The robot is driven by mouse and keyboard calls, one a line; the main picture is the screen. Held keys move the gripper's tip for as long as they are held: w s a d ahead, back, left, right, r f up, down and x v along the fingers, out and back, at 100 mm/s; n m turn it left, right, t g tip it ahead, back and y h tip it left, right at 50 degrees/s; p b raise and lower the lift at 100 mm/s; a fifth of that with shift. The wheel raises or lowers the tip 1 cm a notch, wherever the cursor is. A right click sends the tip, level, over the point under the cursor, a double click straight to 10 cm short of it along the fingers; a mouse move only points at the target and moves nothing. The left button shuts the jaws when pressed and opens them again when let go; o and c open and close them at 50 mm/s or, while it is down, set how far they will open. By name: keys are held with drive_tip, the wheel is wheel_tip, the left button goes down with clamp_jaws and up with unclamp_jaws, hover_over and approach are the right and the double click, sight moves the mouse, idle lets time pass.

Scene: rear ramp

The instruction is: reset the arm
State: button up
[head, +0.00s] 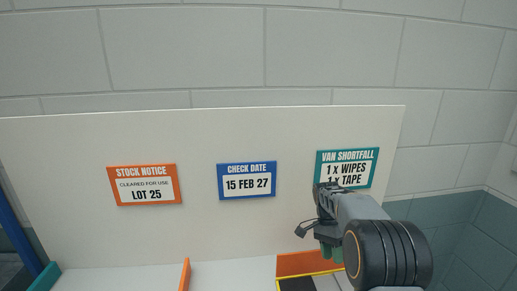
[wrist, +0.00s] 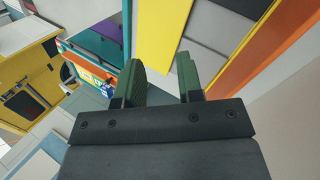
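My gripper (head: 328,250) shows at the lower right in the head view, in front of a white board, with my dark arm link beside it. In the wrist view my gripper (wrist: 158,65) has two green fingers standing apart, with nothing between them. The fingers appear above a yellow-edged bin with grey panels in that view, but the distance is hard to judge.
The white board (head: 60,145) carries an orange stock notice (head: 144,185), a blue check date sign (head: 247,181) and a teal van shortfall sign (head: 346,169), partly covered by my arm. Orange dividers (head: 185,275) stand below. A yellow cabinet (wrist: 30,95) shows at left.

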drive_tip(key=s+a+r+n+t+b, duration=0.1)
drive_tip(key=s+a+r+n+t, duration=0.1)
drive_tip(key=s+n+t, duration=0.3)
drive_tip(key=s+a+r+n+t+y+b, duration=0.1)
drive_tip(key=s+a+n+t, duration=0.3)
drive_tip(key=s, duration=0.9)
drive_tip(key=shift+s+r+n+t, duration=0.35)
drive_tip(key=shift+r+n+t, duration=0.4)
drive_tip(key=shift+n, duration=0.95)
drive_tip(key=shift+r, duration=0.1)
